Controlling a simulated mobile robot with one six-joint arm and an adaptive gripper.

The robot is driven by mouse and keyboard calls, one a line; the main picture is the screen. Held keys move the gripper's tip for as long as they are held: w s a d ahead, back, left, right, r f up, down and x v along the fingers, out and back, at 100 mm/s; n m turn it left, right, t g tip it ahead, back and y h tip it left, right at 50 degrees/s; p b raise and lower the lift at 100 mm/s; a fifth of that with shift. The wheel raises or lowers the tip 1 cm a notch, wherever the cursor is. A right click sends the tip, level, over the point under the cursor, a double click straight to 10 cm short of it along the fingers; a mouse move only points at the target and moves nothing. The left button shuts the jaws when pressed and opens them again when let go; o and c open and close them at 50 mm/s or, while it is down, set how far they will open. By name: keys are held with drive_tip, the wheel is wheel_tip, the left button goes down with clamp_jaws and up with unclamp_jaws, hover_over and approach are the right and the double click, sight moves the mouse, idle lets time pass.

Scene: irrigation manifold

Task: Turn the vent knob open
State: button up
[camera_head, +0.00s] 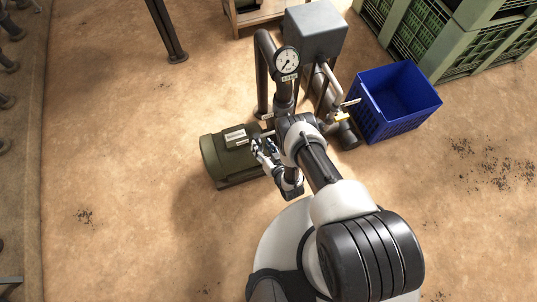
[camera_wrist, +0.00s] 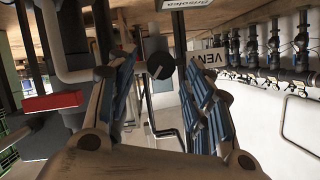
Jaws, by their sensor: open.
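My gripper (camera_head: 265,151) is open beside the pipework of the manifold in the head view. In the wrist view its two blue-padded fingers stand apart (camera_wrist: 163,85), with nothing held. A dark round knob (camera_wrist: 160,65) shows between the fingers, towards their tips, apart from both pads as far as I can tell. A white label reading "VENT" (camera_wrist: 212,75), partly cut off by the right finger, is beside it. In the head view my arm covers this part of the manifold, and I cannot make out the knob there.
A pressure gauge (camera_head: 286,60) tops the pipe. A green motor-like unit (camera_head: 222,158) stands left of the manifold, with a grey box (camera_head: 316,30) behind. A blue crate (camera_head: 395,103) is at right. A red bar (camera_wrist: 52,101) shows in the wrist view.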

drive_tip(key=v, duration=1)
drive_tip(key=shift+s+r, duration=0.1)
drive_tip(key=shift+s, duration=0.05)
